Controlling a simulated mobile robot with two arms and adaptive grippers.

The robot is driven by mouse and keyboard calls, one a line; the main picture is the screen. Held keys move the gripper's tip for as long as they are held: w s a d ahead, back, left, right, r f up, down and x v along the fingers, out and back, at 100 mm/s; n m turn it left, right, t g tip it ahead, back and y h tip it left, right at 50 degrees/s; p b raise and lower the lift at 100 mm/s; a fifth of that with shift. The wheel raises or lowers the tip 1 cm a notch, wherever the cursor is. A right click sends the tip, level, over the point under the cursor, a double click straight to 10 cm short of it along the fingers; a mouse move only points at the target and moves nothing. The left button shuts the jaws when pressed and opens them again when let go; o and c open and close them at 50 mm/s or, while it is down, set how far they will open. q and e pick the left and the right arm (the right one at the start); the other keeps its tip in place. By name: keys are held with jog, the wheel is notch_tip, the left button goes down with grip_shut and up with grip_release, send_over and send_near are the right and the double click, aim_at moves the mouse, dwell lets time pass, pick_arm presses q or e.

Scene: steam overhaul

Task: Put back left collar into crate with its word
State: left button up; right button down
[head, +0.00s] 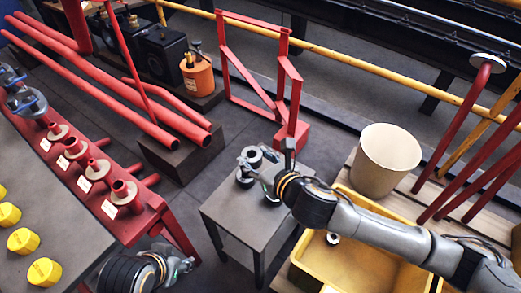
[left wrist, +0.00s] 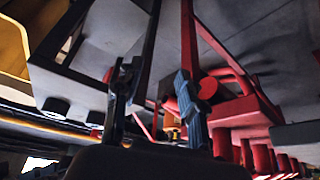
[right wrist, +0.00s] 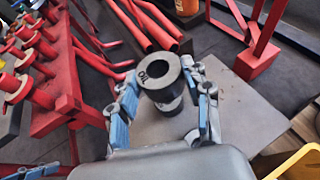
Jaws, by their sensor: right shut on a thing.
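A dark grey ring-shaped collar (right wrist: 152,84) with a bore and pale lettering, apparently "OIL", is between the fingers of my right gripper (right wrist: 163,85), which is shut on it. The collar also shows in the head view (head: 252,155), over the small grey table (head: 222,208). A dark round part shows just below it in the right wrist view; I cannot tell if it is a separate piece. My left gripper (head: 178,268) is low at the front; its fingers (left wrist: 157,95) are apart and empty. The yellow crate (head: 300,259) is right of the table, partly hidden by my right arm. A small round piece (head: 333,238) is inside.
A red stand (head: 150,212) with several tagged flanged stubs is at left, beside a bench with yellow knobs (head: 22,240). A cream bin (head: 375,160) stands behind the crate. Red pipes (head: 110,95) and a red frame (head: 262,85) lie beyond the table. Dark floor is clear between.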

jog(key=s+a+r+p, duration=0.1)
jog(key=s+r, duration=0.1)
jog(key=s, duration=0.1)
jog(key=s+d+r+m+t+h, duration=0.1)
jog(key=d+r+m+h, duration=0.25)
jog(key=d, duration=0.75)
jog(key=s+d+r+m+t+h, duration=0.1)
jog(key=d+r+m+h, duration=0.3)
jog(key=d, duration=0.7)
pick_arm(q)
jog(key=s+f+g+p, duration=0.3)
jog(key=s+f+p, duration=0.1)
jog(key=f+p, duration=0.9)
jog(key=s+a+f+p, duration=0.1)
jog(key=s+f+p, duration=0.2)
jog(key=s+p, duration=0.2)
jog(key=s+a+f+p, duration=0.2)
jog(key=s+p, duration=0.3)
jog(key=s, duration=0.6)
jog(key=shift+s+a+f+g+y, duration=0.25)
jog(key=shift+f+g+y, duration=0.05)
jog(key=shift+f+g, duration=0.1)
pick_arm(e)
notch_tip(320, 180, up, 23)
jog(key=shift+w+f+n, duration=0.15)
jog(key=shift+n, duration=0.2)
pick_arm(q)
jog(key=shift+w, duration=0.1)
pick_arm(e)
jog(key=shift+f, duration=0.1)
